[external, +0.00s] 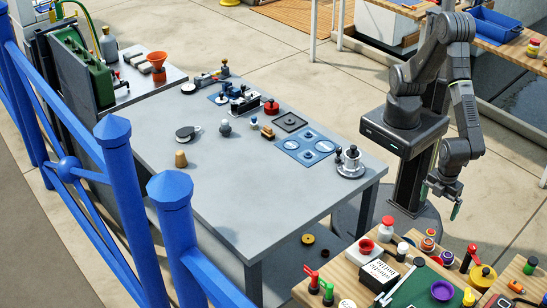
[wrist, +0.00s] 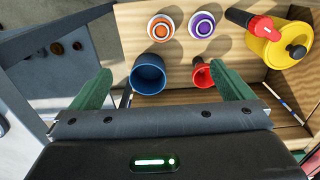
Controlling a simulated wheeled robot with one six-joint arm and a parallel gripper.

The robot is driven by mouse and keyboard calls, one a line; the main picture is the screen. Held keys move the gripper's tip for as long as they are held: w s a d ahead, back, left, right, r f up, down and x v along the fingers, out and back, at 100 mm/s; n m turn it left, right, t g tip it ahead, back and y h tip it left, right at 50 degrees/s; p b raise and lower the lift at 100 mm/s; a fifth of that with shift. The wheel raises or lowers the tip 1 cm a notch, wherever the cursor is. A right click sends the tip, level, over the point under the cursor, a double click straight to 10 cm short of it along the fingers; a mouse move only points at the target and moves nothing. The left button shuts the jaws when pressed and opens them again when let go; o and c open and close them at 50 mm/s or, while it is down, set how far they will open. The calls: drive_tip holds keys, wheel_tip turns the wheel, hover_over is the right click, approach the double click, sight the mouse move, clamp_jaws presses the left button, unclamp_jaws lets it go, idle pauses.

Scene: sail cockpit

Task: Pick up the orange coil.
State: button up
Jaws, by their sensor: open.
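The orange coil (wrist: 160,27) is a round white-rimmed piece with an orange ring and dark centre, seen from above near the top of the wrist view. In the external view it appears as a small orange and white piece (external: 427,244) on the wooden bench at the lower right. My gripper (wrist: 160,72) is open, with its green fingers wide apart and nothing held between them. In the external view my gripper (external: 441,198) hangs above and beyond the bench edge, apart from the coil.
A purple coil (wrist: 201,24) sits just right of the orange one. A blue cup (wrist: 148,75) and a red piece (wrist: 202,74) lie nearer my fingers. A yellow pot (wrist: 283,45) with a red-handled item (wrist: 250,24) beside it is at right. A grey table (external: 240,170) stands left.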

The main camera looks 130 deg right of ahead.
drive_tip(key=shift+c, duration=0.4)
drive_tip(key=c, duration=0.6)
drive_tip(key=n+b, duration=0.2)
drive_tip(key=b, duration=1)
approach(428, 241)
drive_tip(key=f, duration=0.6)
drive_tip(key=shift+w+b, duration=0.3)
drive_tip(key=shift+w, duration=0.1)
drive_tip(key=f, duration=0.4)
drive_tip(key=shift+s, duration=0.4)
drive_tip(key=shift+f, duration=0.6)
